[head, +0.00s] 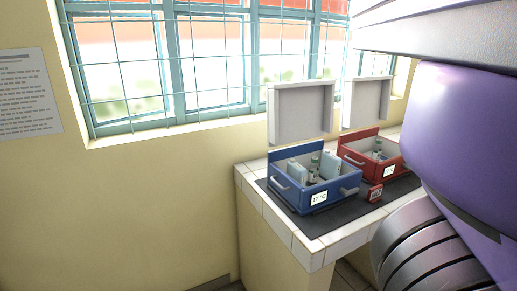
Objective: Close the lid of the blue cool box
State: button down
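The blue cool box (314,198) stands on a dark mat on the tiled counter, with a white label on its front. Its pale grey lid (300,112) is open and stands upright at the back of the box. Pale blue packs (329,166) and small vials (313,172) show inside the box. My gripper is not in view. Large purple and grey parts of my own arm fill the right side of the head view and hide what is behind them.
A red box (363,165) with its own open lid (366,102) stands close to the right of the blue one. A small red display (375,193) sits in front of it. The tiled counter edge (283,232) is clear at the front left. A barred window (160,62) is behind.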

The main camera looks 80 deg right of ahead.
aim_at(296, 111)
jog(key=z, duration=2.05)
jog(key=k+j+u, duration=0.1)
jog(key=j, duration=0.4)
jog(key=j+u, duration=0.1)
jog(key=j, duration=0.45)
